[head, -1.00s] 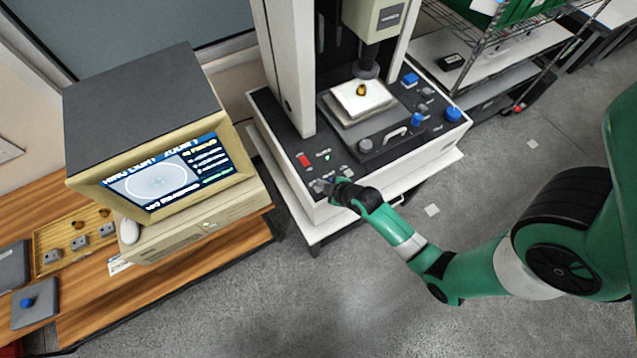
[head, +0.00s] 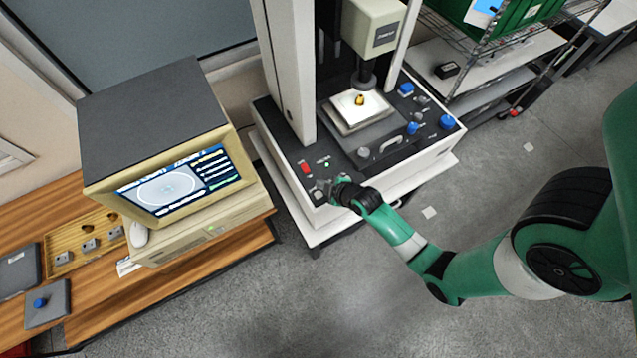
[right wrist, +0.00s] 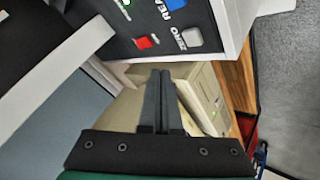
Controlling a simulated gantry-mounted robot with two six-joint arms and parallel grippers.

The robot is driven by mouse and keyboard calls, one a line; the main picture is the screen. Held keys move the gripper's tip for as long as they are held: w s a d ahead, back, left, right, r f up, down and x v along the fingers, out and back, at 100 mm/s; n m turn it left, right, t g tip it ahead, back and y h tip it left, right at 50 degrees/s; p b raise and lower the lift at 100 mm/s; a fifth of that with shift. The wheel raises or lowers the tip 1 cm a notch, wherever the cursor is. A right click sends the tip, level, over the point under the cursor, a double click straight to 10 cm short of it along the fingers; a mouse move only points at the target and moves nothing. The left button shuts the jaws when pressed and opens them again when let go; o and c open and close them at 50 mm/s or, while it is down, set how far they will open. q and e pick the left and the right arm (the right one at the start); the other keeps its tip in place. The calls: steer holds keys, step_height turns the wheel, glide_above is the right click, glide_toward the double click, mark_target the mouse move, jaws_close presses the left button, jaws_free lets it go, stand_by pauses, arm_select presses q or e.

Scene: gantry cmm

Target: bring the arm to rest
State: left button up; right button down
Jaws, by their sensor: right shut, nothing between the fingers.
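My right gripper (head: 328,190) is at the front left corner of the measuring machine's black control panel (head: 345,158), close to a grey button (head: 318,194). In the right wrist view its two fingers (right wrist: 161,100) are together with nothing between them. The panel's red button (right wrist: 145,42) and the grey button marked ZERO (right wrist: 188,39) lie beyond the fingertips there, apart from them. My right arm (head: 440,265) reaches in from the right side of the head view. My left gripper is not in view.
A brass part (head: 360,100) sits on the machine's white plate under the probe. Left of the machine, a beige monitor (head: 150,140) stands on a wooden bench (head: 130,308), with a wooden tray (head: 62,262) of small parts. A wire shelf (head: 480,60) stands at the back right. The floor in front is open.

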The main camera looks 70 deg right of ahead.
stand_by(0.4)
